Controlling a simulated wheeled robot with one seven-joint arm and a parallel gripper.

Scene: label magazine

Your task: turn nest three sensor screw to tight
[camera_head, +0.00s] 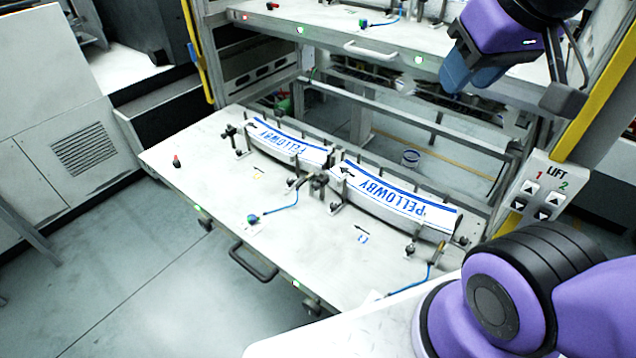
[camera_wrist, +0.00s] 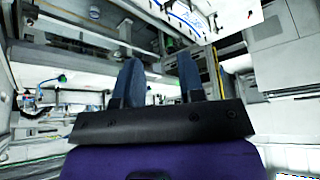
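My gripper (camera_head: 468,78) hangs at the upper right in the head view, in front of the upper drawer and well away from the lower one. In the wrist view its two blue-grey fingers (camera_wrist: 160,78) stand apart with nothing between them. The pulled-out lower drawer (camera_head: 200,160) carries two curved label stacks reading PELLOWBY, a left one (camera_head: 290,146) and a right one (camera_head: 395,205). A blue sensor with a cable (camera_head: 253,219) lies near its front edge. Another sensor (camera_head: 363,23) sits on the upper drawer. Nest numbers are too small to read, and no sensor screw can be made out.
The upper drawer (camera_head: 330,35) has a front handle (camera_head: 370,50). A black handle (camera_head: 252,262) is on the lower drawer's front. A LIFT button panel (camera_head: 538,198) and yellow post (camera_head: 600,90) stand at right. A red-topped piece (camera_head: 176,160) stands on the lower drawer. Floor at lower left is clear.

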